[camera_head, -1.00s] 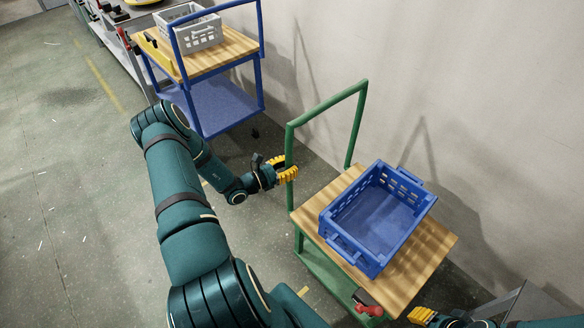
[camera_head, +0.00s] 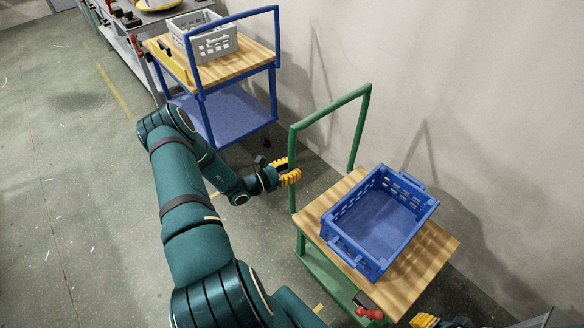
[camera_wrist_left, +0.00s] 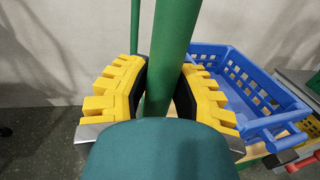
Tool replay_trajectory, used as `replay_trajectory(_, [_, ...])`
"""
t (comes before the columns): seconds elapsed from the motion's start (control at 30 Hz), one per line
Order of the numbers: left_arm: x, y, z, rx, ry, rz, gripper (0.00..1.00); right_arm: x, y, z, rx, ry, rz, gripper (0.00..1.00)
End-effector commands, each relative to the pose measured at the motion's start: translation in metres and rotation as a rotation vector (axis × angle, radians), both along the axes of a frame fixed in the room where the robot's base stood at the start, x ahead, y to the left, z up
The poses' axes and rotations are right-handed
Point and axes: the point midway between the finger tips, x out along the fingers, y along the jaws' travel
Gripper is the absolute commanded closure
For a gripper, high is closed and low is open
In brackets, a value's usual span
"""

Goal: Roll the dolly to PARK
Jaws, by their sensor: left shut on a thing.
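The dolly is a cart with a wooden top (camera_head: 322,208), a green lower shelf and a green handle frame (camera_head: 332,112). A blue crate (camera_head: 350,249) sits on its top. My left gripper (camera_head: 290,177) is shut on the left upright of the green handle. In the left wrist view the yellow fingers (camera_wrist_left: 160,95) close around the green post (camera_wrist_left: 174,40), with the blue crate (camera_wrist_left: 235,62) behind to the right. Yellow fingertips of my right gripper (camera_head: 424,321) show at the bottom edge, by the dolly's near right corner; whether they hold anything is unclear. No PARK marking is readable.
A blue cart (camera_head: 240,62) with a grey crate (camera_head: 208,45) and a yellow tool stands behind, against the wall. A grey workbench (camera_head: 125,40) lies beyond it. Open floor (camera_head: 70,190) with a yellow line (camera_head: 112,85) spreads left. The wall (camera_head: 440,70) bounds the right.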

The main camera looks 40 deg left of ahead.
Motion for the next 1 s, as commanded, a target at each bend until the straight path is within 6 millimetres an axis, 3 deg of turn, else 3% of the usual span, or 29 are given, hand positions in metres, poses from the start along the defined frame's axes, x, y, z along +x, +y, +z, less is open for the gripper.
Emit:
replay_trajectory(0.37, [0.000,0.008,0.002,0.007,-0.002,0.015,1.00,0.000,0.000,0.000,0.000,0.000,0.000,0.66])
replay_trajectory(0.4, [0.000,0.008,0.002,0.008,-0.002,0.016,0.67,0.000,0.000,0.000,0.000,0.000,0.000,0.66])
replay_trajectory(0.47, [0.000,0.007,0.002,0.007,-0.002,0.015,0.46,0.000,0.000,0.000,0.000,0.000,0.000,0.66])
replay_trajectory(0.5, [0.000,0.007,0.001,0.007,-0.002,0.014,0.43,0.000,0.000,0.000,0.000,0.000,0.000,0.66])
replay_trajectory(0.83, [-0.002,0.005,0.001,0.003,0.000,0.008,0.43,0.000,0.000,0.000,0.000,0.000,0.000,0.66])
replay_trajectory(1.0, [-0.021,0.011,0.000,0.004,0.002,0.011,0.43,0.000,0.000,0.000,0.000,0.000,0.000,0.66])
